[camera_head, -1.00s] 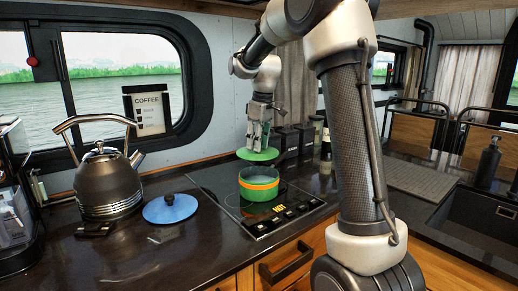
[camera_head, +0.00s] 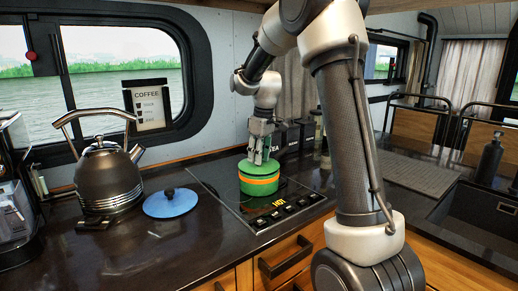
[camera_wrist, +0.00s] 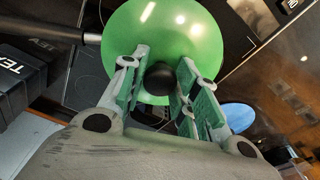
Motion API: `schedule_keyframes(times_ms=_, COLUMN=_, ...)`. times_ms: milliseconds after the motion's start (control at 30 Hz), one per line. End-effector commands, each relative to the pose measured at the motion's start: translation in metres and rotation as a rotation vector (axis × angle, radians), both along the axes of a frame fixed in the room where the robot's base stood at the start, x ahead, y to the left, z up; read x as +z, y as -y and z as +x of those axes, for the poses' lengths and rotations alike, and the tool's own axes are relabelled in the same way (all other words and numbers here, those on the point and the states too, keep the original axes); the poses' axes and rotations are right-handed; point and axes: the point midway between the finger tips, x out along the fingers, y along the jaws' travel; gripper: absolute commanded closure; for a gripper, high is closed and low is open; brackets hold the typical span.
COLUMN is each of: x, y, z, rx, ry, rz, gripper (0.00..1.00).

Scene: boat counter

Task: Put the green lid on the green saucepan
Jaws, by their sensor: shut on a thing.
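The green saucepan (camera_head: 259,187) with an orange band stands on the black cooktop in the head view. The green lid (camera_head: 245,168) sits over its top and appears to rest on the rim. My gripper (camera_head: 259,160) is above the lid, pointing down, with its fingers at the lid's black knob. In the wrist view the round green lid (camera_wrist: 165,40) fills the upper middle, and the black knob (camera_wrist: 159,80) is between the fingers of my gripper (camera_wrist: 160,85). The lid hides the pan's opening, and a dark pan handle (camera_wrist: 60,33) shows at the left.
A blue lid (camera_head: 171,203) lies on the counter left of the cooktop (camera_head: 225,197). A dark kettle (camera_head: 108,178) stands further left. Dark canisters (camera_head: 290,137) stand behind the pan. A sink (camera_head: 475,215) is at the right.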

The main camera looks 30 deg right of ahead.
Motion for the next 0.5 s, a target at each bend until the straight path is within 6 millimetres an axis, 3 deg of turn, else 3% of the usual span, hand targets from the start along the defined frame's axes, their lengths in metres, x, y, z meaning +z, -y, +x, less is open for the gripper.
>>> schedule_keyframes(times_ms=433, x=-0.0064, y=0.0000, z=0.0000, rx=0.000, ry=0.001, rz=0.000, gripper=0.97)
schedule_keyframes(times_ms=467, x=-0.0064, y=0.0000, z=0.0000, rx=0.000, ry=0.001, rz=0.000, gripper=0.66)
schedule_keyframes(times_ms=500, x=-0.0064, y=0.0000, z=0.0000, rx=0.000, ry=0.001, rz=0.000, gripper=0.59)
